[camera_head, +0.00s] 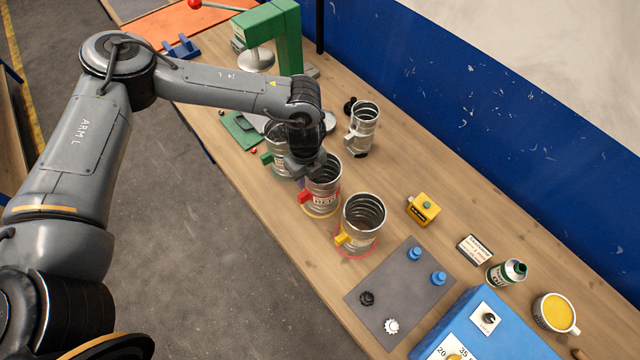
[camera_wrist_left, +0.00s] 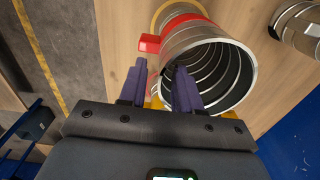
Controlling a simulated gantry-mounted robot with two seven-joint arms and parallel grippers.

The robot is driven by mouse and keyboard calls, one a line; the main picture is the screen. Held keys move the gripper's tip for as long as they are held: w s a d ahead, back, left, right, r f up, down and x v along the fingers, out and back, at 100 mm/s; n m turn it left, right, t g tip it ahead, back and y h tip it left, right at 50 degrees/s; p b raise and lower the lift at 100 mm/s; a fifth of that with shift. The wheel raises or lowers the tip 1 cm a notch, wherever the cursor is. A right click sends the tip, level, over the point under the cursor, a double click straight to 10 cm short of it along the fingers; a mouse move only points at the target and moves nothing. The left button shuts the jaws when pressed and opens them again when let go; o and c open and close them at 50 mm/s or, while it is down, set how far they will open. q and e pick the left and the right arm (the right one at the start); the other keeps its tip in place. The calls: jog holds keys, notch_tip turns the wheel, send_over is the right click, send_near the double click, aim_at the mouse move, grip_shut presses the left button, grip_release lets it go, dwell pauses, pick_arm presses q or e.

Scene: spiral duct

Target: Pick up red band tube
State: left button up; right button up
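The red band tube (camera_head: 326,186) is an open metal spiral duct standing on the bench, with a red tab on its left side and a yellow ring around its base. In the left wrist view the red band tube (camera_wrist_left: 213,48) shows its ribbed mouth and red band. My left gripper (camera_head: 306,172) is over its upper left rim and hides part of it. In the wrist view the left gripper's fingers (camera_wrist_left: 160,72) are apart, one outside the tube and one over its mouth, with the near wall between them. Contact cannot be told. My right gripper is not in view.
A yellow-tabbed tube (camera_head: 362,220) stands close at the right, a green-tabbed tube (camera_head: 277,150) close behind, and another tube (camera_head: 364,125) farther back. A green press (camera_head: 285,35) stands at the back. A grey mat (camera_head: 385,290) and blue box (camera_head: 485,335) lie in front.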

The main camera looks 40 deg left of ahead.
aim_at(308, 191)
pick_arm(q)
jog(key=shift+f, duration=1.5)
grip_shut()
jog(key=shift+r, duration=0.1)
